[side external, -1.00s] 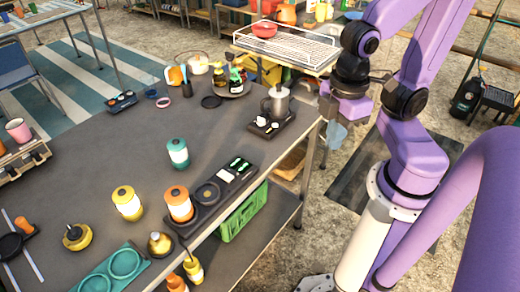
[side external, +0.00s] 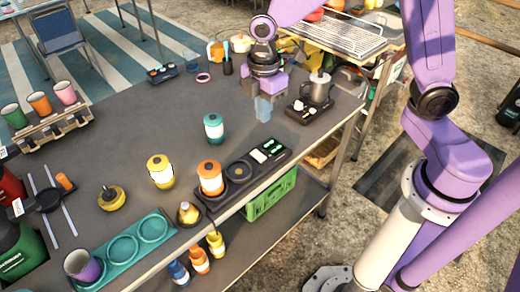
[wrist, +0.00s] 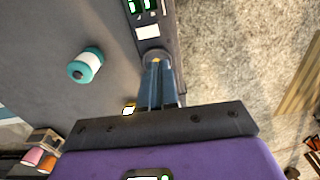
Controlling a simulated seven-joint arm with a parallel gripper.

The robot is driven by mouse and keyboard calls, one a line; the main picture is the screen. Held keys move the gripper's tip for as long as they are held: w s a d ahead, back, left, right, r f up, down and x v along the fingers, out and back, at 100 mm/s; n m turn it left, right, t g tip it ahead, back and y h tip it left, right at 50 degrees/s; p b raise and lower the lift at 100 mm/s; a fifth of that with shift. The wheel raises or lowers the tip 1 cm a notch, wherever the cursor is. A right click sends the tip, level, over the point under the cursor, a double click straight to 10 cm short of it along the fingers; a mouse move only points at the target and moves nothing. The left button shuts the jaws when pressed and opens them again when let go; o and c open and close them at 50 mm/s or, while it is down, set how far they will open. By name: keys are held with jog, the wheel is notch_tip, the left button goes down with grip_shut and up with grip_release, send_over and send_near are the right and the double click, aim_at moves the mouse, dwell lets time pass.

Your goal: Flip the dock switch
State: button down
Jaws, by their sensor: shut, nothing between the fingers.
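The dock (side external: 240,172) is a long black unit along the table's front edge, with an orange-topped lantern (side external: 210,178) at its left end and an empty round seat beside it. Its right end carries a panel with green-lit parts and a white piece (side external: 271,145). The panel also shows at the top of the wrist view (wrist: 148,31). I cannot tell which part is the switch. My gripper (side external: 263,110) is shut and empty, fingers pointing down, beyond the panel. In the wrist view the bluish fingers (wrist: 158,80) appear just below the white piece; contact is not visible.
A teal lantern (side external: 214,128) and a yellow lantern (side external: 160,171) stand on the table behind the dock. A green crate (side external: 270,196) sits below the tabletop.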

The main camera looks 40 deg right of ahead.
aim_at(260, 158)
jog(key=shift+w+f, duration=0.3)
jog(key=shift+w, duration=0.4)
notch_tip(260, 158, down, 14)
jog(key=shift+s, duration=0.1)
dwell(0.3)
jog(key=shift+f, duration=0.2)
dwell(0.3)
jog(key=shift+s, duration=0.1)
